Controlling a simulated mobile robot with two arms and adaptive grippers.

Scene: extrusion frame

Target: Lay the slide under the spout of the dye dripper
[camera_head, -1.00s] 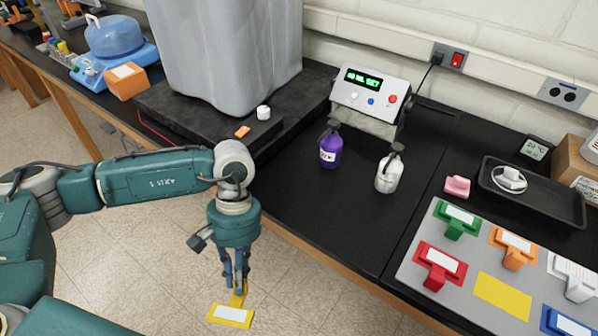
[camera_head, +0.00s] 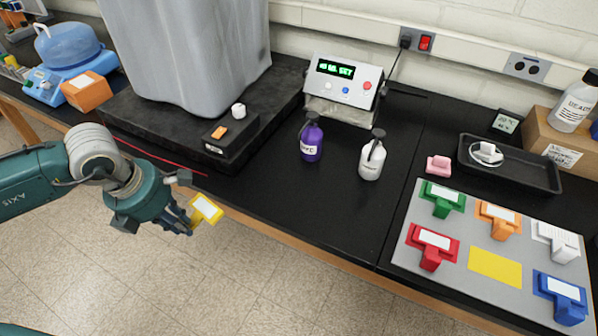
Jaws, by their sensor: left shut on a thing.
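My left gripper (camera_head: 182,217) is shut on a yellow piece with a white face (camera_head: 206,209), probably the slide. It holds the piece tilted, in front of the bench's front edge, with floor behind it. A white box with a green display and buttons (camera_head: 343,79) stands at the back of the bench. It may be the dye dripper, but I cannot make out a spout for certain. My right gripper is not in view.
A purple bottle (camera_head: 311,142) and a white bottle (camera_head: 372,160) stand before the box. A grey mat (camera_head: 408,268) at right holds several coloured pieces and a bare yellow patch (camera_head: 495,266). A black tray (camera_head: 540,182) lies behind. The bench's front middle is clear.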

